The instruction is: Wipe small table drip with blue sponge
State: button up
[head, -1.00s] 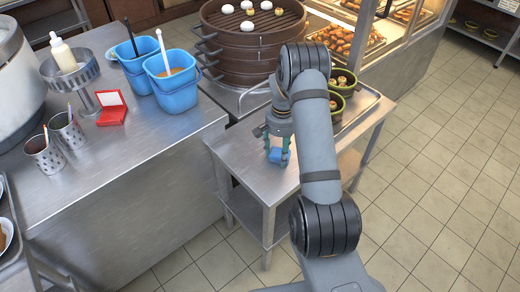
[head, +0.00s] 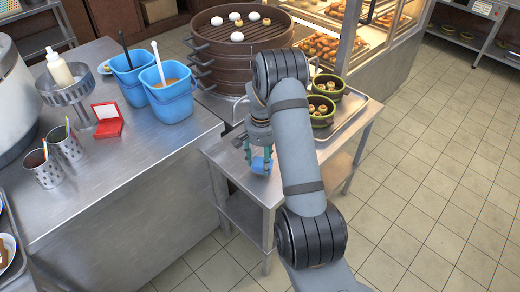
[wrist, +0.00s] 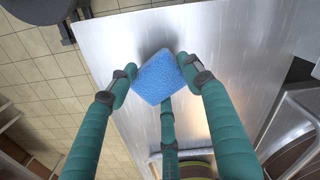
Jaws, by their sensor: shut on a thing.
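My gripper (head: 259,157) is shut on the blue sponge (head: 262,166), over the left front part of the small steel table (head: 228,168). In the wrist view the gripper (wrist: 158,80) has green fingers on both sides of the sponge (wrist: 158,77), with a third finger below it in the picture. The bare steel tabletop (wrist: 235,45) lies behind the sponge. I cannot tell whether the sponge touches the tabletop. I can make out no drip in either view; the sponge and fingers hide part of the surface.
Green pots (head: 321,112) stand on a tray at the table's back right. A stacked steamer (head: 240,50) is behind. Left is a larger counter (head: 120,170) with blue buckets (head: 166,95) and a red box (head: 107,125). Tiled floor (head: 420,190) is open on the right.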

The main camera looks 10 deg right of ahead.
jog(key=shift+r+p, duration=1.75)
jog(key=shift+r, duration=0.95)
